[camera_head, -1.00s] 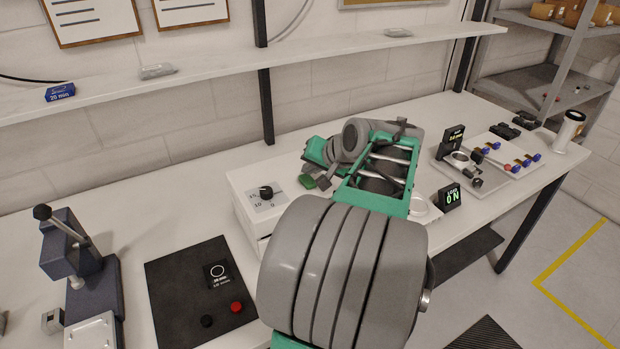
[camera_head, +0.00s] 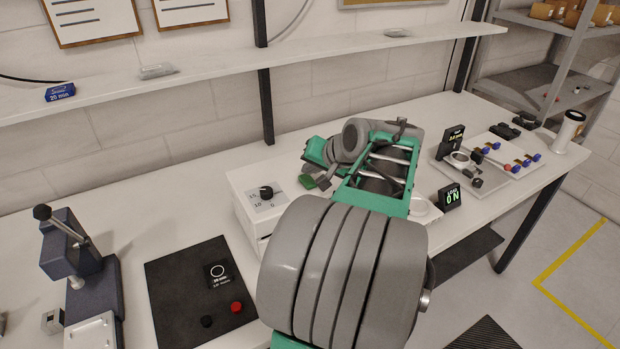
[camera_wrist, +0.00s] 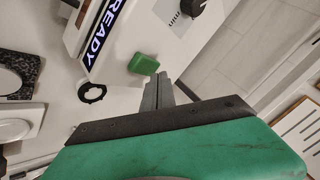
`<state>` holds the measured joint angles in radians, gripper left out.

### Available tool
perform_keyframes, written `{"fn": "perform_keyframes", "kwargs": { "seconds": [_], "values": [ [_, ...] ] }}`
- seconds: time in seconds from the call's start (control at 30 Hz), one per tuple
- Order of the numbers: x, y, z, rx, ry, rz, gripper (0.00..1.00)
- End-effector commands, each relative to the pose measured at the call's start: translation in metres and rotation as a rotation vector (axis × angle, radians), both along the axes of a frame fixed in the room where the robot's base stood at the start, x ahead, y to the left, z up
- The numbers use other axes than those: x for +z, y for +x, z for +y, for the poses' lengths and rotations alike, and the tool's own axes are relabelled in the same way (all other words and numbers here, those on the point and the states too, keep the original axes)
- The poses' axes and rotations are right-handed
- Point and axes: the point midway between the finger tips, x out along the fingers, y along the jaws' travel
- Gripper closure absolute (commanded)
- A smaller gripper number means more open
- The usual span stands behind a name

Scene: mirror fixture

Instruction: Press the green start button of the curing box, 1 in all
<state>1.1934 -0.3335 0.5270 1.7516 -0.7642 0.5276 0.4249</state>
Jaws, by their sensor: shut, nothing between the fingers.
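The white curing box (camera_head: 250,213) stands on the bench left of my forearm, with a black dial on its face. Its green start button (camera_head: 307,182) shows at the box's right side, close to my gripper (camera_head: 326,180). In the wrist view the green button (camera_wrist: 143,65) is a raised green block, and the box's display (camera_wrist: 103,32) reads READY. My gripper's grey fingers (camera_wrist: 158,80) are shut and empty, with their tips just beside the button in that view. I cannot tell whether they touch it. My arm hides part of the box.
A black mat (camera_head: 190,295) with a red and a black knob lies left of the box. A dark lever press (camera_head: 75,260) stands farther left. A small LOAD ON display (camera_head: 449,197) and a board with blue clips (camera_head: 503,155) stand on the right. A shelf (camera_head: 200,75) runs above.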

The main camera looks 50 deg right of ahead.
Motion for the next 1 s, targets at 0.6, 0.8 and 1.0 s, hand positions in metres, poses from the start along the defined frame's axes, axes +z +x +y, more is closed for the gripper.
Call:
{"fn": "perform_keyframes", "kwargs": {
  "seconds": [0.6,0.8,1.0],
  "values": [
    [-0.008,0.002,0.000,0.000,0.000,0.000,1.00],
    [-0.010,0.002,0.000,0.000,0.000,0.000,1.00],
    [-0.012,0.002,0.000,0.000,0.000,0.000,1.00]
  ]
}}
